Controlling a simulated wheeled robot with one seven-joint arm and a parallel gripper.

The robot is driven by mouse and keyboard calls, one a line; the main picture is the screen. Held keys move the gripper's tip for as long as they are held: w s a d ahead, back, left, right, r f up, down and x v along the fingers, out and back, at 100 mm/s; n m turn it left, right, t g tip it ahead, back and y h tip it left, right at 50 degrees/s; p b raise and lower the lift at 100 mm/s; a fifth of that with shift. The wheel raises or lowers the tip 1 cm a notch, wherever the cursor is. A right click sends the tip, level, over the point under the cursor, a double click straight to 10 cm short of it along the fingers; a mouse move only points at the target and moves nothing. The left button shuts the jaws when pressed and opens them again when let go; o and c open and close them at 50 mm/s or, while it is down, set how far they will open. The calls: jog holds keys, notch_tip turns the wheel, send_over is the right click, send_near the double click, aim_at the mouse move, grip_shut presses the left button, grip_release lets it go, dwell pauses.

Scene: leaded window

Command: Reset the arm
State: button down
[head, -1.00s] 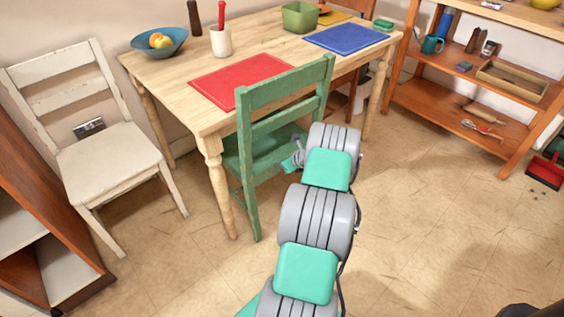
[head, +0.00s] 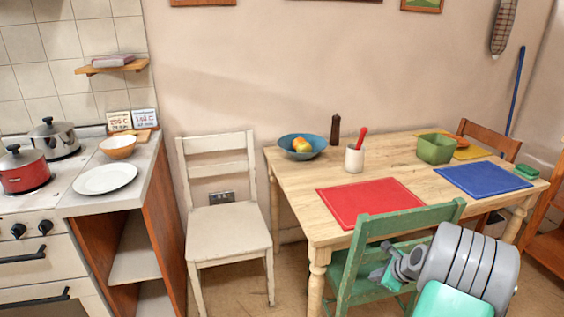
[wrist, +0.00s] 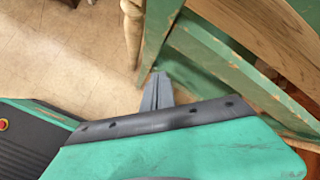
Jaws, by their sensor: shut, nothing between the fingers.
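My gripper (wrist: 157,92) shows in the wrist view as grey fingers close together, shut and empty. It points toward the green chair (wrist: 185,65), over its slats and the tan floor; I cannot tell whether it touches the chair. In the head view my grey and green arm is at the lower right, in front of the green chair (head: 408,220), and hides part of its seat and back.
The wooden table (head: 290,187) stands behind the green chair with a red mat (head: 370,201), a blue mat (head: 482,179) and a blue bowl (head: 302,146). A white chair (head: 228,228) stands left, beside the counter (head: 140,185) and stove. Floor shows between the white chair and table.

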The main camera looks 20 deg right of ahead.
jog(key=s+a+r+n+g+p, duration=0.3)
jog(key=a+r+n+p, duration=0.5)
jog(key=a+r+n, duration=1.15)
jog(key=s+a+r+n+g+p, duration=0.1)
jog(key=s+a+r+n+p, duration=0.4)
jog(key=s+a+r+n, duration=0.3)
jog(key=s+a+r, duration=0.3)
jog(key=s+a, duration=0.1)
jog(key=a, duration=0.2)
jog(key=shift+a+h, duration=0.4)
jog(key=shift+r, duration=0.1)
